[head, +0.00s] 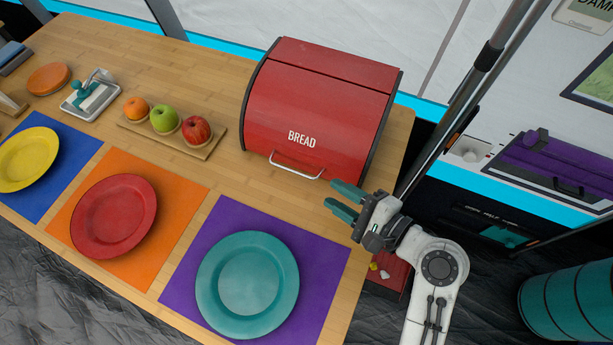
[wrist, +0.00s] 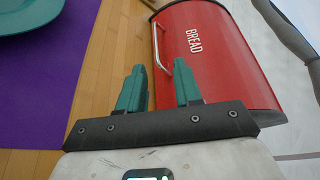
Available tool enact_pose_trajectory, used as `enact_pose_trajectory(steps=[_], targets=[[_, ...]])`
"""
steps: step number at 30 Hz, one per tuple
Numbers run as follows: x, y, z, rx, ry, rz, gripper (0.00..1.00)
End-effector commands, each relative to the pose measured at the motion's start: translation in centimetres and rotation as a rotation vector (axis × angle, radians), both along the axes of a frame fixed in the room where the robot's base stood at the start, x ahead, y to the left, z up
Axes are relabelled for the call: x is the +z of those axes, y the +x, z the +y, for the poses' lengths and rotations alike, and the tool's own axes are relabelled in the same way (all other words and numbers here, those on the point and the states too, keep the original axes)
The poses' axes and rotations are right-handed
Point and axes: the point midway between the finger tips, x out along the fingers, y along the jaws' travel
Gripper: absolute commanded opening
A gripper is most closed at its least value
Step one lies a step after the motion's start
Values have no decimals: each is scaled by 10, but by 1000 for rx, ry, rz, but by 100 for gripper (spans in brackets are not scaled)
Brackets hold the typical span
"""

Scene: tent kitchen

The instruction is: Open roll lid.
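A red bread box with the word BREAD on its curved roll lid (head: 318,110) stands at the right end of the wooden table. The lid is down and closed. Its silver bar handle (head: 297,168) runs along the lower front edge. My gripper (head: 340,198), with two teal fingers, is just in front and to the right of the handle, apart from it. The fingers are spread with nothing between them. In the wrist view the handle (wrist: 160,50) lies ahead of my open gripper (wrist: 158,85), and the red lid (wrist: 215,55) is beyond.
A teal plate (head: 247,285) on a purple mat (head: 325,262) lies in front of the box. A wooden tray (head: 207,148) with an orange and apples is to its left. A red plate (head: 113,215) and yellow plate (head: 27,159) lie farther left. A dark pole (head: 462,105) stands right of the box.

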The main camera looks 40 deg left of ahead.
Motion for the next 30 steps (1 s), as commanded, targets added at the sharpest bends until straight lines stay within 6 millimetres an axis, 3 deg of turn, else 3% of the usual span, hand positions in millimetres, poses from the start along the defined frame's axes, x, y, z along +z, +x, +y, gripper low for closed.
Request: enact_pose_trajectory(steps=[1, 8, 21, 30], targets=[[-10, 0, 0, 0, 0, 0, 34], [-14, 1, 11, 2, 0, 0, 34], [-32, 6, 83, 4, -1, -1, 34], [-36, 9, 104, 1, -1, -1, 34]])
